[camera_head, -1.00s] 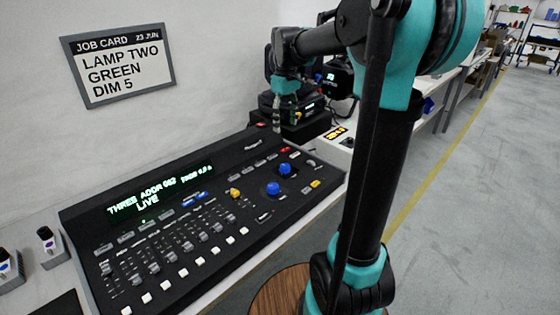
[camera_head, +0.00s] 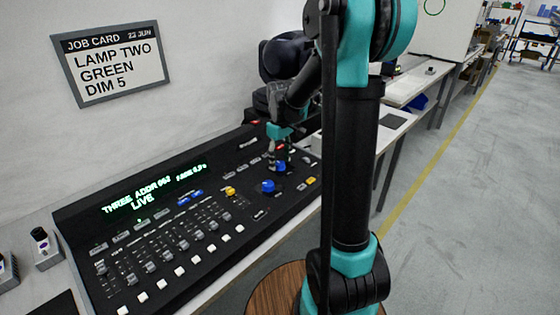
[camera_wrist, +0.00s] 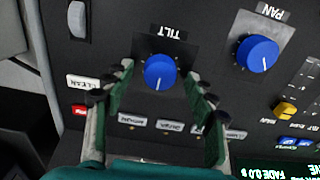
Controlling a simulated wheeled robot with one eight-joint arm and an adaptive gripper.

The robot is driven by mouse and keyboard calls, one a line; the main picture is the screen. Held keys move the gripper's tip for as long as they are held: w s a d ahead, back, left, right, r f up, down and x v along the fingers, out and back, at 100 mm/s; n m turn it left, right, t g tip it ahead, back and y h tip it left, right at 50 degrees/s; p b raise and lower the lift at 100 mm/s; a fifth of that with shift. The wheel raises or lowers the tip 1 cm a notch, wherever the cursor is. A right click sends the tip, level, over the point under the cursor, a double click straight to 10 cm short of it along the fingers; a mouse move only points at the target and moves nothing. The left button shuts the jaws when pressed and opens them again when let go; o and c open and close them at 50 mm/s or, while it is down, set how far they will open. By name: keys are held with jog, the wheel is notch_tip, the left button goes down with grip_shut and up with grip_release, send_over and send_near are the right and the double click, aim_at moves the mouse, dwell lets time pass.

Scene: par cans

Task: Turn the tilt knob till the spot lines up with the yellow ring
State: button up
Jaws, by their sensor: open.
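The tilt knob (camera_wrist: 160,72) is blue with a white pointer line and sits under a TILT label in the wrist view. In the head view it is the upper blue knob (camera_head: 281,166) on the black console (camera_head: 100,210). My gripper (camera_wrist: 160,78) is open, with one finger on each side of the tilt knob; I cannot tell whether they touch it. In the head view my gripper (camera_head: 281,155) is right over that knob.
The blue PAN knob (camera_wrist: 257,53) sits beside the tilt knob. The console has buttons, several faders and a green display (camera_head: 145,190) reading THREE and LIVE. A job card (camera_head: 110,62) hangs on the wall, reading LAMP TWO, GREEN, DIM 5. Open floor (camera_head: 470,200) lies to the right.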

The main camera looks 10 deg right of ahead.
jog(key=shift+f, duration=0.25)
jog(key=c, duration=1.2)
jog(key=shift+o, duration=0.2)
